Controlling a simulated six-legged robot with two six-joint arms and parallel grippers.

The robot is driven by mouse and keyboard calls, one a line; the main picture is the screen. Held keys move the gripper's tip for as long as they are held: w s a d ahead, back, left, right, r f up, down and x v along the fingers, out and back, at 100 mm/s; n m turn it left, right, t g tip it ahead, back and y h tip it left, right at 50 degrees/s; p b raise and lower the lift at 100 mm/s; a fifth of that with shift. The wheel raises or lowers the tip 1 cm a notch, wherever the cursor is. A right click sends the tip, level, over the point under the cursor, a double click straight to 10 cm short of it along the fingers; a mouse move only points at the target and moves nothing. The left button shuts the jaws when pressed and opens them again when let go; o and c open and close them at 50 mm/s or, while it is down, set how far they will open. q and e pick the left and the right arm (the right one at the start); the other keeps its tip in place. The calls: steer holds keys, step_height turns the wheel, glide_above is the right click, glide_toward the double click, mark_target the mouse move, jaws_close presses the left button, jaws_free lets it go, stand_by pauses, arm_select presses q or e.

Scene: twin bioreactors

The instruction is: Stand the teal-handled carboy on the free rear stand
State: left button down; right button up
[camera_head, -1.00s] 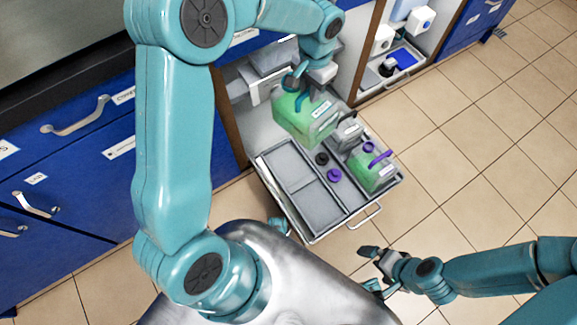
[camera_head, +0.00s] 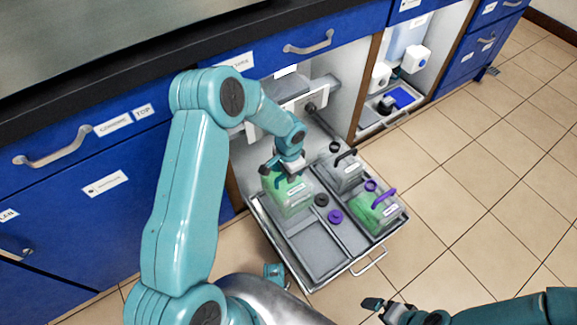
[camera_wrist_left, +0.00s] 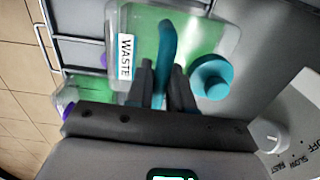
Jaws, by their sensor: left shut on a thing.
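The teal-handled carboy (camera_head: 289,197) is translucent with green liquid and looks close to upright over the rear left part of the pull-out tray. I cannot tell whether its base touches the tray. My left gripper (camera_head: 287,167) is above it, shut on its teal handle. In the left wrist view, the fingers (camera_wrist_left: 163,90) close around the teal handle (camera_wrist_left: 166,45). The carboy's WASTE label (camera_wrist_left: 125,57) and teal cap (camera_wrist_left: 210,77) show beside it. My right gripper (camera_head: 375,305) is at the bottom edge, away from the tray, its opening unclear.
The tray (camera_head: 325,284) also holds a purple-handled carboy (camera_head: 372,216) at front right and a grey, black-handled carboy (camera_head: 342,175) behind it. A black cap (camera_head: 321,200) and a purple cap (camera_head: 335,216) lie mid-tray. The tray's front left is bare. Cabinet walls flank the tray's rear.

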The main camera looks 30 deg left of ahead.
arm_select(q)
step_height(320, 180, down, 9)
steer(key=b, duration=0.2)
steer(key=shift+w+r+b, duration=0.1)
steer(key=shift+b, duration=0.25)
steer(key=c, duration=1)
jaws_free()
steer(key=shift+r, duration=0.1)
step_height(320, 180, up, 12)
steer(key=p, duration=0.4)
steer(key=shift+f, duration=0.2)
steer(key=s+d+f+n+h, duration=0.2)
steer(key=s+d+n, duration=0.1)
steer(key=s+d, duration=0.5)
steer(key=s+d+f+n+h, duration=0.2)
steer(key=s+d+f+n, duration=0.1)
steer(key=s+d, duration=0.6)
steer(key=s, duration=0.3)
steer(key=shift+s+f+n+t, duration=0.3)
steer(key=shift+n, duration=0.1)
